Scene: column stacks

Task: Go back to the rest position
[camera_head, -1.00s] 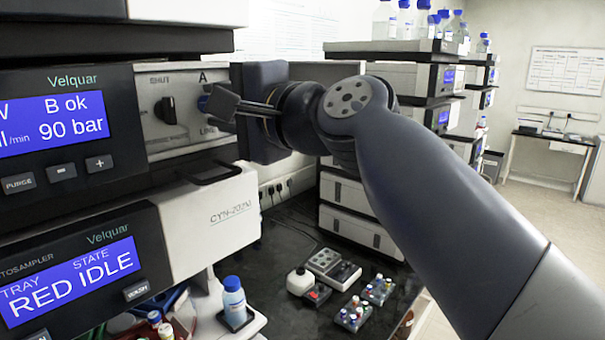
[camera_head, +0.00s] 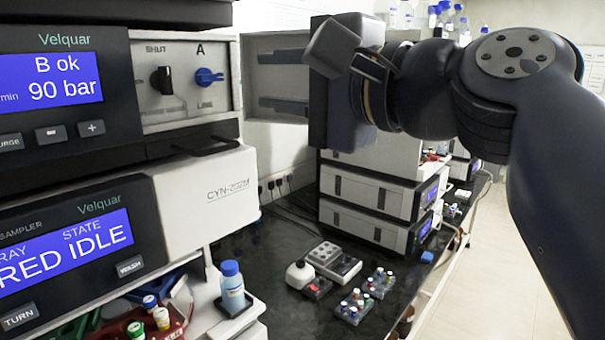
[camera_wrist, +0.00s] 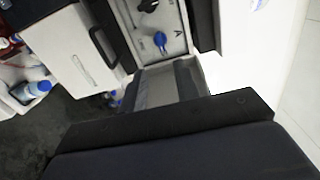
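My gripper (camera_head: 283,80) is raised in front of the instrument column, to the right of the valve panel (camera_head: 185,115). Its two dark fingers point left and are spread apart, with nothing seen between them. The wrist view shows the finger area (camera_wrist: 168,85) past the dark gripper body, the tips partly hidden. The blue knob (camera_head: 208,77) under the letter A is clear of the gripper, its handle lying sideways. It also shows in the wrist view (camera_wrist: 161,41). A black knob (camera_head: 163,80) sits to its left, its handle upright.
A blue-capped bottle (camera_head: 231,283) stands on a small ledge below the column. Vial racks (camera_head: 355,305) and a grey block device (camera_head: 333,260) lie on the black bench (camera_head: 270,245). A second instrument stack (camera_head: 365,190) stands behind the gripper. Floor is free at right.

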